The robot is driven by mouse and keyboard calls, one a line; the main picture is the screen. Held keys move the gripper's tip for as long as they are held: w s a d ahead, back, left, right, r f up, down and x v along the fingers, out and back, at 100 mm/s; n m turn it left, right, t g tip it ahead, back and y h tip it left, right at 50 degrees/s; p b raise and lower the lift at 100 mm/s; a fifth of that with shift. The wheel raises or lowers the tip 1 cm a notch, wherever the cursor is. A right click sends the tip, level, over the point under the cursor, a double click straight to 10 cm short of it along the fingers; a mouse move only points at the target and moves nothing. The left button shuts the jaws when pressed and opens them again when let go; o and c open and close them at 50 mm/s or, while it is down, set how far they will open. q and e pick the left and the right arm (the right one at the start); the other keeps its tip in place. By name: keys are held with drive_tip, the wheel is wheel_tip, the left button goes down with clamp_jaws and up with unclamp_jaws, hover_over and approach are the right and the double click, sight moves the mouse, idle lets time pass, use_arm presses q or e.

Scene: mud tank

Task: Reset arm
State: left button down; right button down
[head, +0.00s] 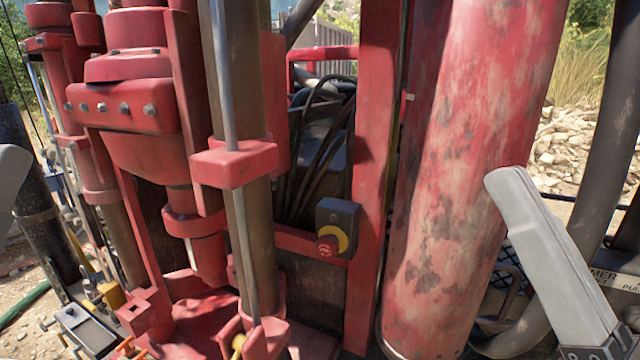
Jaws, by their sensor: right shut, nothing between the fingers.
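My right gripper (502,180) comes in from the lower right, pale grey and pointing up and left. Its fingers are shut with nothing between them. It shows in front of the large red, worn cylinder (455,190) and the ground on the right; I cannot tell how far apart they are. A pale grey piece of my left arm (10,182) shows at the left edge. It is cut off by the frame, and its jaws cannot be made out.
Red drilling machinery (130,100) fills the left and middle. A dark box with a red stop button (328,246) sits on a red frame beside the upright red post (368,180). Black hoses (318,130) hang behind. A dark pipe (605,130) stands at right. Rocky ground (562,150) lies beyond.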

drive_tip(key=s+d+r+m+t+h+p, duration=0.1)
drive_tip(key=d+r+h+p, duration=0.1)
drive_tip(key=r+h+p, duration=0.2)
drive_tip(key=d+r+m+t+h+p, duration=0.1)
drive_tip(key=d+r+m+h+p, duration=0.1)
drive_tip(key=r+p, duration=0.7)
drive_tip(key=shift+s+d+r+t+h, duration=0.4)
drive_tip(key=shift+d+r+h, duration=0.35)
drive_tip(key=shift+r+h, duration=0.35)
drive_tip(key=shift+f, duration=0.15)
